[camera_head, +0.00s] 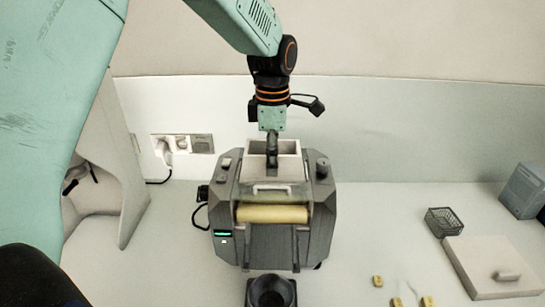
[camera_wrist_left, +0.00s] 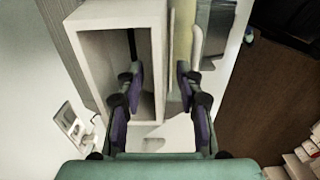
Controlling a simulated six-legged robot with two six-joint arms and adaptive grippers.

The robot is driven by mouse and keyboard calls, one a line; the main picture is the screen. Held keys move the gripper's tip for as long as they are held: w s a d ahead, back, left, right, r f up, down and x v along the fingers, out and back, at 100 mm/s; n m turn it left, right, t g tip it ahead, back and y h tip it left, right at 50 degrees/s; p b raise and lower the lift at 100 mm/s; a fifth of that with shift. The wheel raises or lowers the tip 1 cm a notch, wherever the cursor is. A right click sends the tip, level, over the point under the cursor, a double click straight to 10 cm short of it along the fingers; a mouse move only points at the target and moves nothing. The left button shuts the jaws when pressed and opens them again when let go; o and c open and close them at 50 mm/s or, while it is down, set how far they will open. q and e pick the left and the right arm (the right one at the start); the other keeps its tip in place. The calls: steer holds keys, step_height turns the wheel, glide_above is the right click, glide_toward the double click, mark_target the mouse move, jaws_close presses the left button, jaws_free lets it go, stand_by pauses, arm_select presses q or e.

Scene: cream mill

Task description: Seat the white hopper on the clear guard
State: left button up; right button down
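The white hopper (camera_head: 287,165) is an open box, upright at the top rear of the grey mill (camera_head: 228,190). My left gripper (camera_head: 272,160) points down at it from above. In the left wrist view, one finger is inside the hopper (camera_wrist_left: 98,15) and the other outside its near wall. The fingers are spread around that wall, with gaps visible. The clear guard (camera_head: 270,194) seems to lie in front of the hopper, above the yellow roller (camera_head: 272,214); its outline is hard to make out. The hopper's underside is hidden, so I cannot tell how it rests. My right gripper is out of view.
A black round-mouthed part (camera_head: 271,292) stands before the mill. Right of it lie several small yellow pieces (camera_head: 377,281), a pale flat box (camera_head: 490,265), a dark wire basket (camera_head: 445,222) and a grey box (camera_head: 524,190). A wall socket (camera_head: 182,144) is behind left.

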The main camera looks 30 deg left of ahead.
arm_select(q)
step_height(320, 180, up, 12)
stand_by(0.6)
steer(key=shift+s, duration=0.15)
stand_by(0.3)
